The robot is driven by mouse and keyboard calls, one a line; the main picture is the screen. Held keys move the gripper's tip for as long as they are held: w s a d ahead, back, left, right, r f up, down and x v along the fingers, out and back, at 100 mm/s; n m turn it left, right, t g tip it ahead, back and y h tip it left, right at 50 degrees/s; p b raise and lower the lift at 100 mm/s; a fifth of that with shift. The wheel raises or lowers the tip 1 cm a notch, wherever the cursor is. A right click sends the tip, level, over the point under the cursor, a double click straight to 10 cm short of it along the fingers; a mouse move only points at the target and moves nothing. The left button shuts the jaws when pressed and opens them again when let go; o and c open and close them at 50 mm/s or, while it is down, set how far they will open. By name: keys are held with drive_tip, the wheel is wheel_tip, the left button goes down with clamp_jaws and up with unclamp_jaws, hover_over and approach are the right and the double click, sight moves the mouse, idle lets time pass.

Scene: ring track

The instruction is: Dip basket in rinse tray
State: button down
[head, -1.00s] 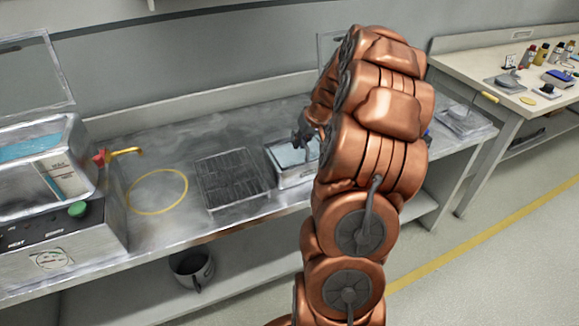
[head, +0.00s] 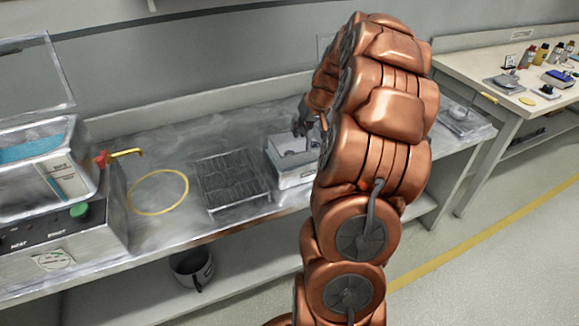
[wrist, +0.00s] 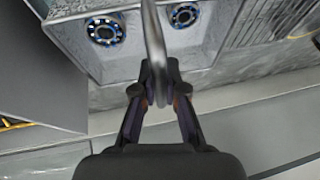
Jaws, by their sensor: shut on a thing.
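My gripper (wrist: 160,95) is shut on the curved metal handle (wrist: 153,35) of the basket. The grey basket (wrist: 140,62) shows below it in the wrist view, with two ring-shaped metal parts (wrist: 105,31) on its floor. In the head view my gripper (head: 303,124) is over the rinse tray (head: 296,179), a small pale tray on the metal bench. The basket (head: 292,156) shows grey within the tray's outline. My arm hides the tray's right side. I cannot tell how deep the basket sits or whether it touches the tray.
A wire rack (head: 232,182) stands just left of the rinse tray. A mug (head: 191,268) sits on the lower shelf. A side table (head: 500,62) holds bottles.

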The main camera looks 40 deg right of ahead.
drive_tip(key=shift+r+p, duration=0.35)
drive_tip(key=shift+r, duration=1.85)
drive_tip(key=shift+r, duration=0.1)
drive_tip(key=shift+r, duration=1.85)
